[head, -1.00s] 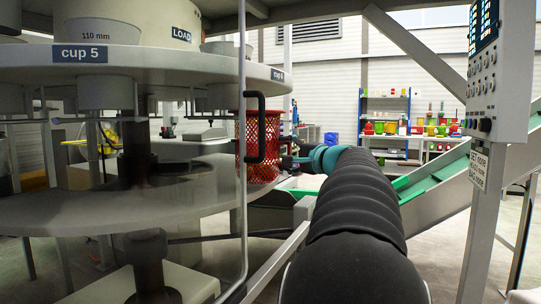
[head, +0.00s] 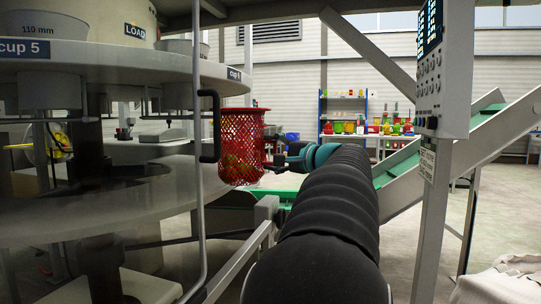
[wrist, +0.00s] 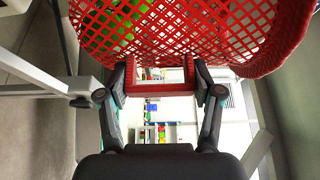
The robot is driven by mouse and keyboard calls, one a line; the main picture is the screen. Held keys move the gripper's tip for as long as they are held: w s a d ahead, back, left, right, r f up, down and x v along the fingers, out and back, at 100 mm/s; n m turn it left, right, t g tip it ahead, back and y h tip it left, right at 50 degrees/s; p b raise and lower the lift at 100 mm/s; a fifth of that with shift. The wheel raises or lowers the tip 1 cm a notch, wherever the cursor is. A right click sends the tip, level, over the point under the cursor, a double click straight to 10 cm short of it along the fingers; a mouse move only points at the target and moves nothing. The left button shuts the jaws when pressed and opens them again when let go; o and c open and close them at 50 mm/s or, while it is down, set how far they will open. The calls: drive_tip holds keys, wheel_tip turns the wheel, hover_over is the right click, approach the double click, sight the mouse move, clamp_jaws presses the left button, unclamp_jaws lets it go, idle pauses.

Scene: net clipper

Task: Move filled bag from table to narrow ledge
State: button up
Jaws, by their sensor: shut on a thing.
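A red mesh bag (head: 241,148) hangs upright at the end of my arm in the head view, with green contents visible through its lower part. In the wrist view the red net (wrist: 190,30) fills the top of the picture, with green pieces behind the mesh at left. My gripper (wrist: 164,88) is shut on the bag, with a finger on either side of a red frame-like part. In the head view my gripper (head: 277,162) is small and dark at the bag's right side. I cannot tell which surface is the narrow ledge.
A round machine with a cup 5 label (head: 24,49) and a clear door with a black handle (head: 209,126) stands close at left. A control panel on a post (head: 439,110) and a green-edged conveyor (head: 405,165) are at right. A shelf (head: 343,105) and loaded table stand behind.

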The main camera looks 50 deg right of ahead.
drive_tip(key=shift+s, duration=0.1)
drive_tip(key=s+d+p, duration=0.1)
drive_tip(key=s+d, duration=0.3)
drive_tip(key=s, duration=0.5)
drive_tip(key=s+d+p, duration=0.1)
drive_tip(key=s+d, duration=0.3)
drive_tip(key=s, duration=0.6)
idle(3.1)
drive_tip(key=shift+s, duration=0.1)
idle(0.3)
